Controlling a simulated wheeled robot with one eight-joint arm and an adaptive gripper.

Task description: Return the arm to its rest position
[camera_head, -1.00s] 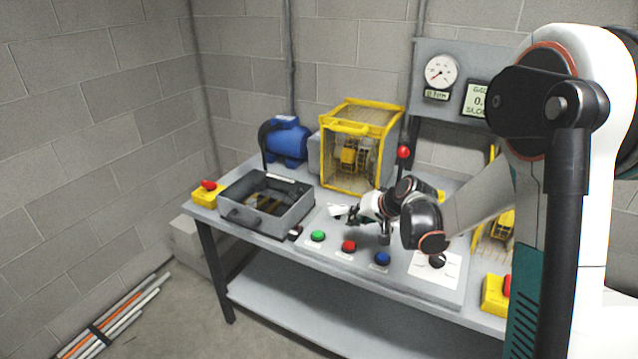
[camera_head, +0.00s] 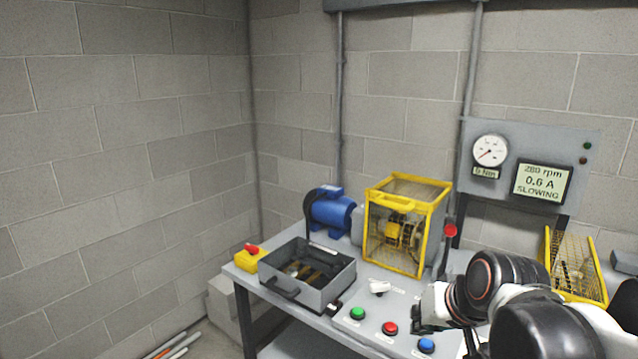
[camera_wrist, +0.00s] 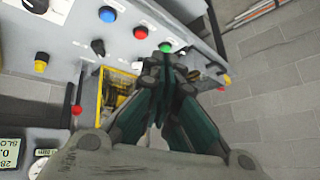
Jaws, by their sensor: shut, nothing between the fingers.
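My gripper (camera_wrist: 163,62) shows in the wrist view with its dark fingers together and nothing between them. In the head view my gripper (camera_head: 416,318) is mostly hidden by my white and black arm at the lower right. It is above the right part of the grey bench, near the red button (camera_head: 390,328) and the blue button (camera_head: 426,345). A green button (camera_head: 358,313) is to the left of the red one. I cannot tell the exact height of my gripper over the bench.
A grey open box (camera_head: 330,295), a blue motor (camera_head: 330,212) and a yellow mesh cage (camera_head: 403,225) stand on the bench. A red-knobbed lever (camera_head: 450,231) rises beside the cage. A display (camera_head: 541,182) reads 280 rpm, 0.6 A, SLOWING.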

